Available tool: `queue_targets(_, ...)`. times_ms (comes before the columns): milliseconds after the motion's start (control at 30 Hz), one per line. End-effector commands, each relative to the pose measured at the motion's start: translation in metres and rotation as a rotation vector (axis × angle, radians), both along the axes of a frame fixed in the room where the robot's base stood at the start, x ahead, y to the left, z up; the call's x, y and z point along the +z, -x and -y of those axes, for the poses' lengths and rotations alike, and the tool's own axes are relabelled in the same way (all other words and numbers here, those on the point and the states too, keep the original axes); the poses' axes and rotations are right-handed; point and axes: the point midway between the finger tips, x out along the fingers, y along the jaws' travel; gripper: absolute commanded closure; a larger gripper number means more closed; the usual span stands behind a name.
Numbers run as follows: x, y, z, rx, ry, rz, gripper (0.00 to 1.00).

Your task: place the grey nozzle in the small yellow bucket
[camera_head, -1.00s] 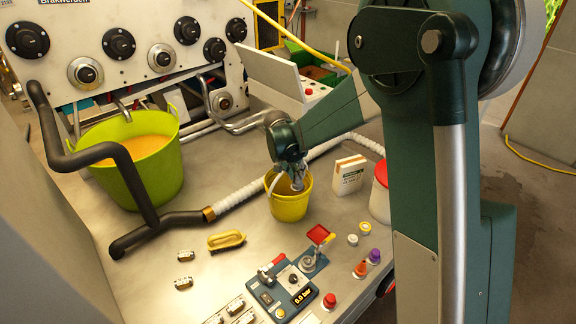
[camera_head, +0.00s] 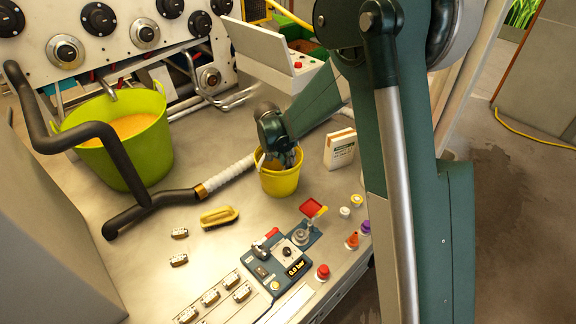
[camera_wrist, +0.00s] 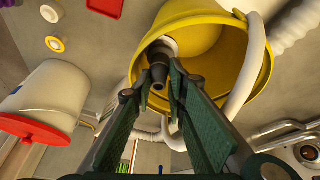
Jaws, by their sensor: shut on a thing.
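The small yellow bucket (camera_head: 279,184) stands upright on the grey bench in the head view. My gripper (camera_head: 288,160) reaches down into its mouth, and the fingertips are largely hidden there. In the wrist view the bucket (camera_wrist: 222,45) fills the upper middle, with its open mouth towards me. My gripper (camera_wrist: 157,84) is shut on the grey nozzle (camera_wrist: 158,72), whose dark narrow end shows between the fingertips. The nozzle's wider grey part lies against the yellow interior in the picture. I cannot tell whether it touches the bucket.
A large green tub (camera_head: 125,155) and a black bent pipe (camera_head: 150,205) are at left. A yellow brush (camera_head: 219,217), a control box (camera_head: 283,262) and a small carton (camera_head: 340,149) lie around the bucket. A white container with red lid (camera_wrist: 45,95) stands beside it.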

Motion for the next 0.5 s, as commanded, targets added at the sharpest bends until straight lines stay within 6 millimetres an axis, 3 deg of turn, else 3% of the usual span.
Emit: queue_targets(500,-0.038,0.0,0.0,0.0,0.001,0.0,1.0)
